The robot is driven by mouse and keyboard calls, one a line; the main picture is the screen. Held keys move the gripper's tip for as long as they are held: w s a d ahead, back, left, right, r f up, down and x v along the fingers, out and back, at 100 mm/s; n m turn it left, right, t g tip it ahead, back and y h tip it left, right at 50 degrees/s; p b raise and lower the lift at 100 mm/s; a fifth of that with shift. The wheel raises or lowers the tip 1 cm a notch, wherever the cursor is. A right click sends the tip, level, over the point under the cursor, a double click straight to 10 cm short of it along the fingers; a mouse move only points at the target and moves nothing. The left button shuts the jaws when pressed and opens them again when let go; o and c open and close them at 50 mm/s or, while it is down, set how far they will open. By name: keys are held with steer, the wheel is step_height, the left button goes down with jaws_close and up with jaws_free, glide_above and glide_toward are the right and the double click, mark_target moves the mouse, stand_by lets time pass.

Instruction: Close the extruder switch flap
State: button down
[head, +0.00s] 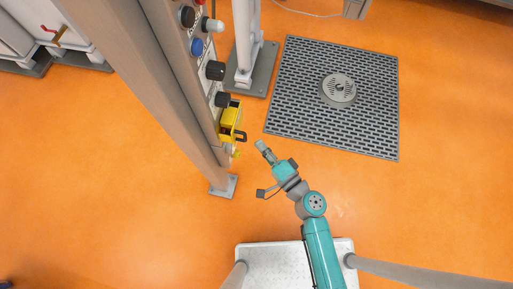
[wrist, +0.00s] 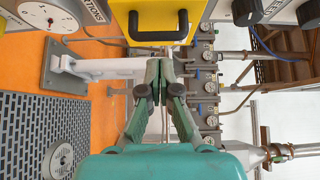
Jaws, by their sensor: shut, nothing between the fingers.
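The yellow switch flap (head: 231,119) with its black handle (head: 240,136) is on the side of the control panel in the head view. In the wrist view the yellow flap (wrist: 178,12) is at the top centre, with the black handle (wrist: 156,37) along its lower part. I cannot tell how far the flap stands open. My gripper (head: 261,146) is shut and empty, to the right of and slightly below the handle in the head view, apart from it. In the wrist view the closed fingertips (wrist: 160,66) are below the handle, with a visible gap.
The panel (head: 208,75) carries several knobs and buttons. Its brown post (head: 150,85) stands on a foot plate (head: 224,186). A grey floor grating (head: 375,120) with a round disc (head: 339,89) is to the right. Open orange floor surrounds my arm.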

steer(key=s+a, duration=0.3)
steer(key=s, duration=0.4)
steer(key=shift+s+a, duration=0.25)
steer(key=shift+a, duration=0.05)
steer(key=s+d+n+g+h, duration=0.1)
steer(key=s+d+n+h, duration=0.45)
steer(key=s+d, duration=0.65)
steer(key=s+d+r+n+h, duration=0.2)
steer(key=s+d+r, duration=0.1)
steer(key=r, duration=0.3)
steer(key=s+d+r+n+t+h, duration=0.1)
steer(key=s+d+r+n+h, duration=0.2)
steer(key=r, duration=0.3)
steer(key=shift+s+d+r, duration=0.25)
steer(key=shift+s+d, duration=0.35)
steer(key=shift+s, duration=0.15)
